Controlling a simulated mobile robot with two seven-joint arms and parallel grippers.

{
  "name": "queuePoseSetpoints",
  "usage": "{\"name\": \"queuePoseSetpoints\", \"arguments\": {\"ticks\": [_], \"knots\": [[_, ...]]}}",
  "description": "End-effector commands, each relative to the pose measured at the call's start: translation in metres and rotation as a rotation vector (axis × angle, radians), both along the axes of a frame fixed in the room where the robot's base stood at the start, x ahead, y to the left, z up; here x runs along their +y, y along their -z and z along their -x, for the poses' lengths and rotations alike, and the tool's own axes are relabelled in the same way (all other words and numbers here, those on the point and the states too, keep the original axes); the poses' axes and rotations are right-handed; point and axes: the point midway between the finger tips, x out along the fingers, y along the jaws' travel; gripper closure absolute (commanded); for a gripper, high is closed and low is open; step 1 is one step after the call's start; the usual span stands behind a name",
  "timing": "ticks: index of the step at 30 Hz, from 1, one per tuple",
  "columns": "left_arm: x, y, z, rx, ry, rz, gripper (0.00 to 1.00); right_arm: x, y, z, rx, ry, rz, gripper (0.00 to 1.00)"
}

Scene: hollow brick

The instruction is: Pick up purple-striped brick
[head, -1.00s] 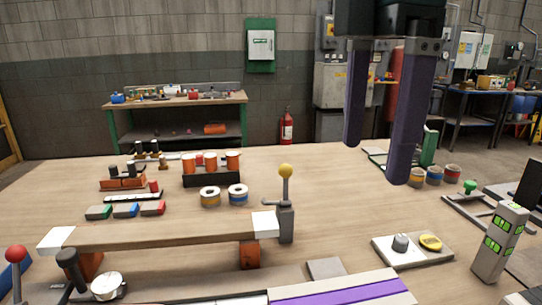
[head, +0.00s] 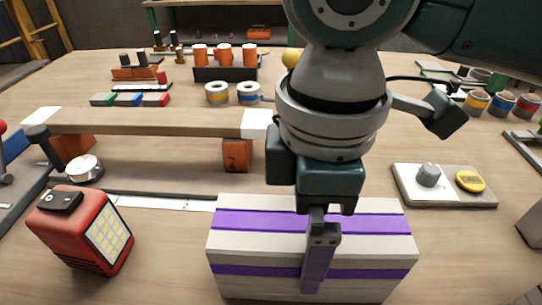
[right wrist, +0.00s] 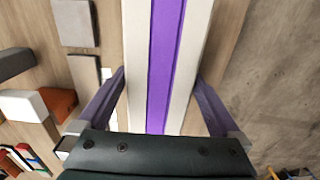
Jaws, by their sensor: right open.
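The purple-striped brick (head: 375,228) is a long pale block with purple bands, lying on the table at the front centre of the head view. My right gripper (head: 318,258) points down over its middle. One finger shows in front of the brick's near face; the other is hidden. In the right wrist view the brick (right wrist: 158,50) runs between the two spread fingers of the gripper (right wrist: 160,78), one on each side. The jaws are open, and I cannot tell whether either finger touches the brick. My left gripper is out of view.
A red lamp-like box (head: 85,230) stands left of the brick. A plank (head: 150,122) on orange blocks lies behind it. A panel with a knob and yellow button (head: 445,185) is to the right. Bare table lies between the red box and the brick.

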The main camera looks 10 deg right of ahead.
Motion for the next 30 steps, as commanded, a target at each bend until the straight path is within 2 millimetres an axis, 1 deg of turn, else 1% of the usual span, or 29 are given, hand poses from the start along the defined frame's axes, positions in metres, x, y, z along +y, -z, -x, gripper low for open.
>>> {"name": "queuePoseSetpoints", "arguments": {"ticks": [1,4,7,12,14,30], "knots": [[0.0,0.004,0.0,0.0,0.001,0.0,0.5,-0.001,0.011,0.0,0.002,0.001,0.001,0.0],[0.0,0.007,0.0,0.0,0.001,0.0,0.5,-0.001,0.021,0.0,0.001,-0.001,0.002,0.0],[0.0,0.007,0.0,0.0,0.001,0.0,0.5,-0.001,0.025,0.0,-0.001,-0.002,0.001,0.0],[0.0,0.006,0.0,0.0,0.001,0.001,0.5,-0.001,0.024,0.0,-0.001,-0.002,0.0,0.0],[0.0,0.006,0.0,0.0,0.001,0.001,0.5,-0.001,0.024,0.0,-0.001,-0.002,0.0,0.06],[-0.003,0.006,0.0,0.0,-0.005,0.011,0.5,-0.001,0.024,0.0,-0.001,-0.001,0.0,0.66]]}}
